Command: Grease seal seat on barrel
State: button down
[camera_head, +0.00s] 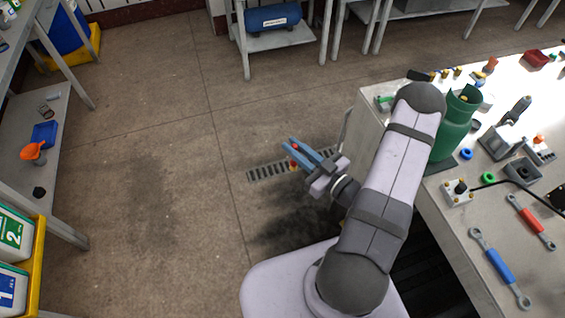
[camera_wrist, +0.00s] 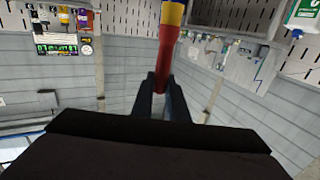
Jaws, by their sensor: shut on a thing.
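My gripper (camera_head: 288,146) is over the floor, left of the bench, with its blue-grey fingers pointing up and left. It is shut on a slim red-handled tool (camera_wrist: 166,62), which has a yellow band and a blue part above it in the wrist view. In the head view only small red bits (camera_head: 294,146) of it show at the fingers. A green barrel (camera_head: 456,126) stands upright on the bench, away from my gripper. Its top has a cut-out, and my arm hides part of its left side. Its seal seat cannot be made out.
The bench (camera_head: 460,250) carries a blue ring (camera_head: 466,153), grey fixtures (camera_head: 500,140) and red (camera_head: 531,221) and blue (camera_head: 498,262) cylinders with eye ends. A shelf (camera_head: 60,150) stands at the left. The floor between is clear, with a drain grate (camera_head: 268,172).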

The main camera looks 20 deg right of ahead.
jog(key=w+d+r+m+t+h+p, duration=0.1)
jog(key=w+d+r+m+h+p, duration=0.2)
jog(key=d+r, duration=1.3)
jog(key=w+d+r+m+t+h+p, duration=0.1)
jog(key=d+r+m+h+p, duration=0.35)
jog(key=d+r, duration=1.1)
jog(key=s+d+r+m+g+h+b, duration=0.1)
jog(key=s+d+m+g+h, duration=0.1)
jog(key=s+d+h, duration=0.45)
jog(key=s+d+m+g+h, duration=0.1)
jog(key=s+d+m+h, duration=0.15)
jog(key=d, duration=0.75)
jog(key=s+d+f+m+g+h+b, duration=0.45)
jog(key=s+d+f+g+h, duration=0.35)
jog(key=s+d, duration=0.55)
jog(key=shift+m+t+y, duration=0.45)
jog(key=shift+t, duration=0.35)
jog(key=shift+w+d+f+b, duration=0.1)
jog(key=shift+f+b, duration=0.65)
jog(key=shift+f, duration=1.6)
jog(key=shift+w+f+b, duration=0.1)
jog(key=shift+f+b, duration=0.65)
jog(key=shift+f, duration=1.6)
notch_tip(320, 180, up, 8)
jog(key=p, duration=0.3)
jog(key=shift+r+p, duration=0.15)
jog(key=shift+p, duration=0.25)
